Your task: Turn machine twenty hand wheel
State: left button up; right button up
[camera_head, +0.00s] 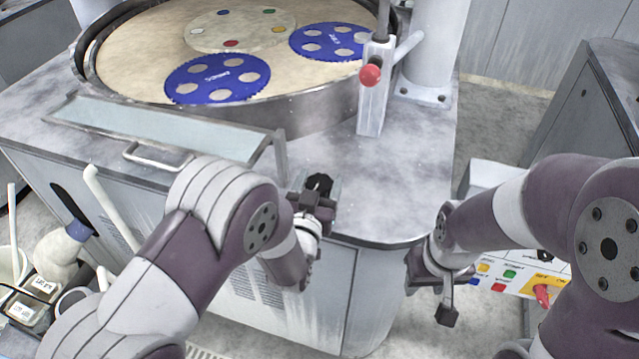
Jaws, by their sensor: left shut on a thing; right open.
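The machine (400,180) is a grey cabinet with a round polishing platen (130,65) on top. A small black knob-like piece (320,183), which looks like the hand wheel, sits at the cabinet's front edge and is partly hidden by my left gripper. My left gripper (314,200) is shut on this black piece. My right gripper (432,290) is open and empty, to the right of the cabinet's rounded front corner and left of the control panel. No machine number is readable.
Blue carriers (218,77) lie on the platen. A post with a red ball knob (370,75) stands beside it. A control panel (515,279) with coloured buttons is at the right. Bottles and containers (35,300) stand at the lower left. A grey cabinet (585,115) is far right.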

pick_arm(q)
jog(key=m+g+h+b, duration=0.1)
jog(key=m+h, duration=0.1)
jog(key=h, duration=0.1)
jog(key=m+g+h+b, duration=0.1)
jog(key=m+h, duration=0.1)
jog(key=h, duration=0.1)
jog(key=shift+a+f+g, duration=0.15)
jog(key=shift+g, duration=0.15)
jog(key=m+g+h, duration=0.2)
jog(key=shift+m+g+h+b, duration=0.3)
jog(key=shift+h+b, duration=0.1)
jog(key=shift+m+g+h, duration=1)
jog(key=shift+m+g, duration=0.1)
jog(key=shift+g, duration=0.2)
jog(key=shift+r, duration=0.2)
jog(key=o, duration=1)
jog(key=shift+c, duration=0.2)
jog(key=b+v, duration=0.1)
jog(key=v, duration=1.1)
jog(key=shift+a, duration=0.25)
